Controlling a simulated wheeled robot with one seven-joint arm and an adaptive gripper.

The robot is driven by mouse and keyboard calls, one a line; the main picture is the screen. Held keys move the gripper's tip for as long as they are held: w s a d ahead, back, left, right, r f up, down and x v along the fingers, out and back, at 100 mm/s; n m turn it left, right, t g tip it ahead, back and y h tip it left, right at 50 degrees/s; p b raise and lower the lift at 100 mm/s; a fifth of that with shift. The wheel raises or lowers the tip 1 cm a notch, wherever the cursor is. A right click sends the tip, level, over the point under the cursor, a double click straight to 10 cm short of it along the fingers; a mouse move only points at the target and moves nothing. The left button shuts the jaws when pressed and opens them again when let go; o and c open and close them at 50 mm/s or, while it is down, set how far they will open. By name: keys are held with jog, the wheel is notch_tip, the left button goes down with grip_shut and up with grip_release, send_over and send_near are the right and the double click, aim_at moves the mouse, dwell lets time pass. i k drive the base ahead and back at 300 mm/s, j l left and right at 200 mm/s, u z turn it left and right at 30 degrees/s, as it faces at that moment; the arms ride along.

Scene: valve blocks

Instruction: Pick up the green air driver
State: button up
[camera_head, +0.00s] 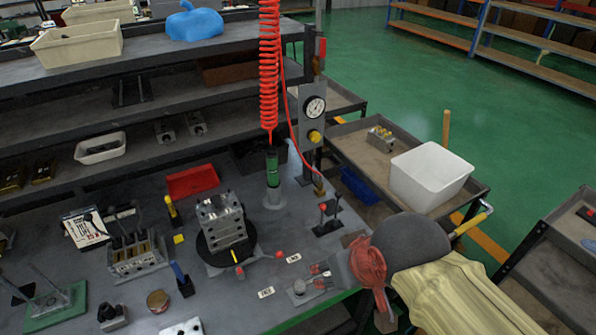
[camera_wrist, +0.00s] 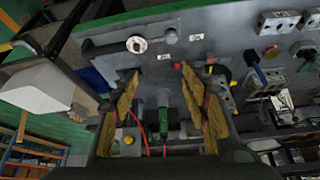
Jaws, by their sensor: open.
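The green air driver (camera_head: 272,168) stands upright in a pale holder (camera_head: 274,197) on the bench, with a red coiled hose (camera_head: 268,70) above it. In the wrist view, the driver (camera_wrist: 163,121) shows between the two yellowish fingers of my gripper (camera_wrist: 160,77). My gripper is open and empty, with the fingers wide apart. It appears apart from the driver; the exact distance cannot be told. In the head view my arm comes in at the bottom right, and the gripper's fingers cannot be made out there.
A metal valve block (camera_head: 221,222) sits on a round black base left of the driver. A pressure gauge (camera_head: 315,107) is on a post right of it. A red bin (camera_head: 192,181) stands behind. A cart with a white bin (camera_head: 430,176) is at the right. Several small tools crowd the bench.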

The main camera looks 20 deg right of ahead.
aim_at(273, 181)
jog(key=i+j+z, duration=0.15)
jog(key=j+z, duration=0.25)
jog(key=i+j+z, duration=0.15)
jog(key=z, duration=0.3)
jog(key=j, duration=0.1)
